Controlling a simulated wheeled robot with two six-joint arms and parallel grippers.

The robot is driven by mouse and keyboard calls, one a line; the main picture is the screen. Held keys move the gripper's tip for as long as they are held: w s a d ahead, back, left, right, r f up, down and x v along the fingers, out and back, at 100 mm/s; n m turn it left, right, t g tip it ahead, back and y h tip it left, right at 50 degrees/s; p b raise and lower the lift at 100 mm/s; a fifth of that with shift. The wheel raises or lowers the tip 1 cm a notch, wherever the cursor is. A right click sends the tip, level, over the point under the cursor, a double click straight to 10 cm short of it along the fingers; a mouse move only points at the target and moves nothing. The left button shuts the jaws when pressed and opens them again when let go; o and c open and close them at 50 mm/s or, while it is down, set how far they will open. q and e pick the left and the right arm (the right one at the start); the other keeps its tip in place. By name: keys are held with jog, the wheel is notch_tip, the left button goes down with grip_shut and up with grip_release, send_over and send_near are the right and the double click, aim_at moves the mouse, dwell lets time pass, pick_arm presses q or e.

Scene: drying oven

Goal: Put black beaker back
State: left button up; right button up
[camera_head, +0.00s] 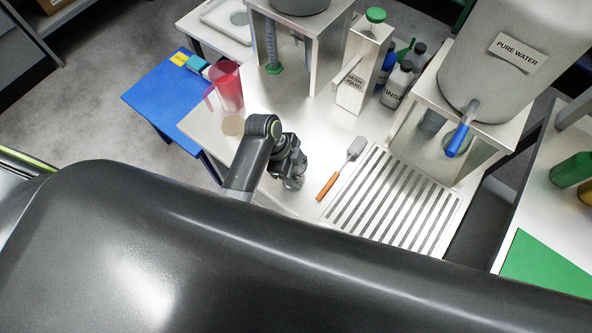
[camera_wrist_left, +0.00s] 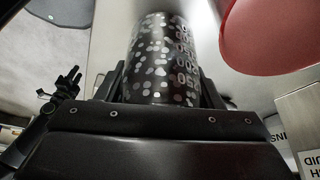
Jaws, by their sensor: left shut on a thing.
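The black beaker (camera_wrist_left: 160,50), dark with grey spots and pale volume numbers, shows in the left wrist view. My left gripper (camera_wrist_left: 163,82) is shut on it, one finger on each side. In the head view my left gripper (camera_head: 291,176) is over the front part of the white bench, left of the orange-handled brush. I cannot make out the beaker clearly there, nor whether its base touches the bench.
A red jug (camera_head: 228,86) stands at the bench's left. The brush (camera_head: 342,168) lies beside a slotted drain grate (camera_head: 395,205). A wash-liquid container (camera_head: 364,75), bottles (camera_head: 397,84) and a pure-water tank (camera_head: 505,60) stand behind. A blue table (camera_head: 160,95) is at left.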

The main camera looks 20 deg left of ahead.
pick_arm(q)
jog(key=shift+f, duration=0.75)
jog(key=shift+f, duration=0.1)
jog(key=o, duration=1.2)
jog(key=shift+c, duration=0.2)
jog(key=v, duration=1.2)
jog(key=shift+a, duration=0.1)
